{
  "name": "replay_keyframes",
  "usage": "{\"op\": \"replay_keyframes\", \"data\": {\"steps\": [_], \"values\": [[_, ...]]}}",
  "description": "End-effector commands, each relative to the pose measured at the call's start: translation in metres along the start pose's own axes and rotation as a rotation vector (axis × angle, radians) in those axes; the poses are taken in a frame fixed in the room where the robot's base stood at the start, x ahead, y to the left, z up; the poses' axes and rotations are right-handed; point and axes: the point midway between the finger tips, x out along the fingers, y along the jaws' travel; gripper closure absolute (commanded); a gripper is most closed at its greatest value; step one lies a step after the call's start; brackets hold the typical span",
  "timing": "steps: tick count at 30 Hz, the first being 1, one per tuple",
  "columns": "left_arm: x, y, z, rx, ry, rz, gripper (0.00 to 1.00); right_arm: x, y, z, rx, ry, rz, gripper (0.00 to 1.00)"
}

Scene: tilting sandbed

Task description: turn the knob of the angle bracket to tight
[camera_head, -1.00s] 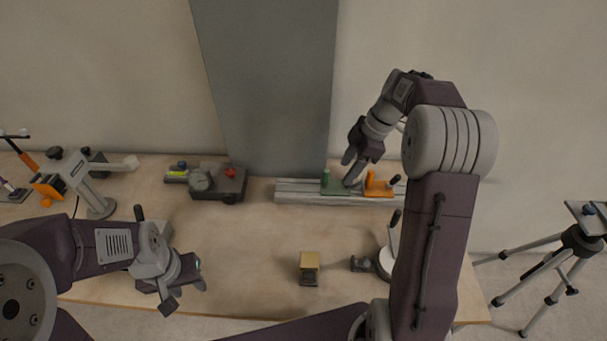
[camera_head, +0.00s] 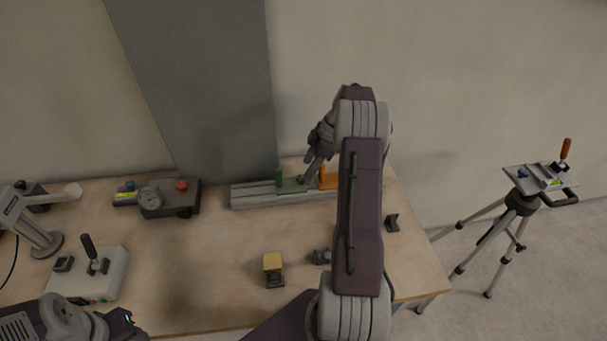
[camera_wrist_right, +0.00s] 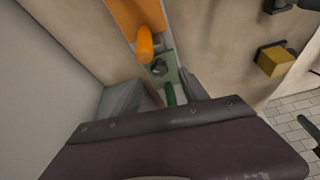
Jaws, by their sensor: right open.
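A rail (camera_head: 249,197) at the back of the table carries a green carriage (camera_head: 290,187) with a green upright handle and an orange carriage (camera_head: 329,180). The right wrist view shows the green carriage (camera_wrist_right: 169,73) with a dark round knob (camera_wrist_right: 159,67) and the orange carriage (camera_wrist_right: 136,17) beyond it. I cannot tell which part is the angle bracket. My right gripper (camera_head: 310,172) is at the green carriage, open, its fingers (camera_wrist_right: 160,80) on either side of it. Contact with the knob is unclear. My left gripper (camera_head: 122,322) is partly cut off at the lower left.
A dark gauge box (camera_head: 172,200) with a red button stands left of the rail. A white lever box (camera_head: 92,275), a yellow-topped block (camera_head: 273,263) and a small black bracket (camera_head: 391,222) are on the table. A tripod (camera_head: 514,205) stands at the right.

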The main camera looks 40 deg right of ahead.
Motion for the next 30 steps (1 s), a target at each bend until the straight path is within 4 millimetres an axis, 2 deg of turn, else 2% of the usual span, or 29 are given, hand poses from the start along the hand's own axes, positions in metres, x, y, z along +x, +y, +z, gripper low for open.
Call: {"op": "replay_keyframes", "data": {"steps": [3, 7, 17, 21, 23, 30], "values": [[-0.001, 0.000, 0.000, 0.000, 0.000, 0.000, 0.59, 0.024, -0.001, 0.000, -0.001, 0.000, -0.004, 0.48], [-0.002, 0.000, 0.000, 0.000, 0.000, 0.000, 0.59, 0.040, 0.000, -0.001, -0.001, 0.000, -0.002, 0.48], [-0.002, 0.000, 0.000, 0.000, 0.000, 0.000, 0.59, 0.047, 0.000, 0.000, -0.001, -0.001, 0.000, 0.48], [-0.002, 0.000, 0.000, 0.000, 0.000, 0.000, 0.59, 0.047, 0.000, 0.000, -0.001, -0.001, 0.000, 0.87], [-0.002, 0.000, 0.000, 0.000, 0.000, 0.000, 0.59, 0.047, 0.000, 0.000, -0.001, -0.001, 0.000, 1.00], [0.000, 0.000, 0.000, 0.000, 0.000, 0.000, 0.59, 0.047, -0.001, 0.000, 0.012, -0.001, 0.006, 1.00]]}}
